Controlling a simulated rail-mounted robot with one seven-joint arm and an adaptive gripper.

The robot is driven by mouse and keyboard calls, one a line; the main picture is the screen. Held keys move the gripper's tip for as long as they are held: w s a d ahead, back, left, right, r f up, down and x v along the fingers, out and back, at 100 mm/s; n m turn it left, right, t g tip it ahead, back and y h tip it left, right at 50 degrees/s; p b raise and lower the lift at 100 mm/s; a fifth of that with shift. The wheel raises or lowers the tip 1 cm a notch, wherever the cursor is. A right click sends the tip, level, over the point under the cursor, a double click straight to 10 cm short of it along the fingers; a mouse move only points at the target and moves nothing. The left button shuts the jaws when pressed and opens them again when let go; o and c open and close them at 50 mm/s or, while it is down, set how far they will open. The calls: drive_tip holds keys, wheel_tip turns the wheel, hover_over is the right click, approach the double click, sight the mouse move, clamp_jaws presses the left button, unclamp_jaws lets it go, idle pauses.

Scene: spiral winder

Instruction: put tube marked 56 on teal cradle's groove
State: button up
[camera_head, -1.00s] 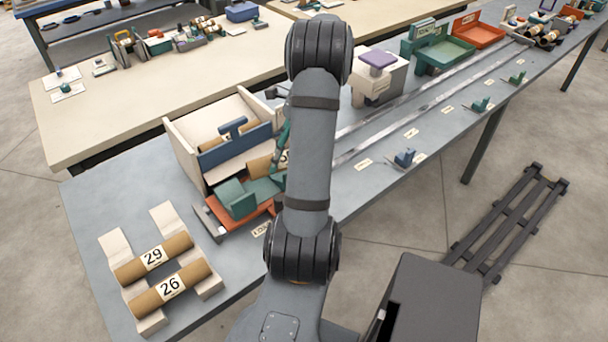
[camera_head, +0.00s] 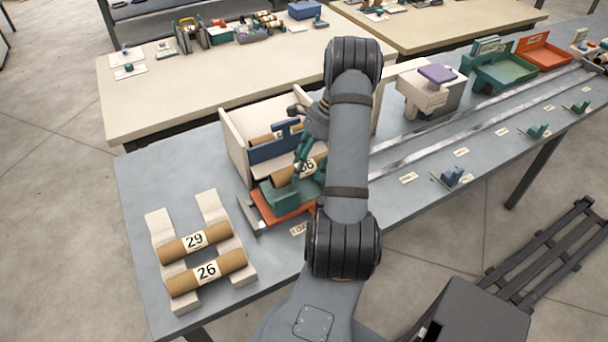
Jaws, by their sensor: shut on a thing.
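A brown cardboard tube (camera_head: 286,178) with a white label is just above or on the teal cradle (camera_head: 283,201). Its label ends in 6; the first digit is partly covered. My gripper (camera_head: 301,163), with teal fingers, is shut on this tube from above, near its middle. The cradle sits on an orange base, and its right part is hidden behind my arm. I cannot tell whether the tube touches the groove.
Tubes marked 29 (camera_head: 195,241) and 26 (camera_head: 207,273) lie on a pale rack at the front left. A cream bin (camera_head: 235,147) with a blue front panel and another tube stands behind the cradle. Metal rails (camera_head: 440,132) run to the right.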

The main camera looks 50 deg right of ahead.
sight(304, 177)
drive_tip(key=shift+w+f+p, duration=0.2)
drive_tip(key=shift+f+p, duration=0.3)
drive_tip(key=shift+f, duration=1.65)
drive_tip(key=shift+f, duration=0.15)
drive_tip(key=o, duration=0.9)
drive_tip(key=shift+c, duration=0.2)
drive_tip(key=shift+r, duration=0.3)
drive_tip(key=shift+d+r, duration=0.2)
drive_tip(key=b+v, duration=0.1)
drive_tip(key=v, duration=1)
drive_tip(key=shift+s+a+r, duration=0.1)
drive_tip(key=shift+r, duration=0.1)
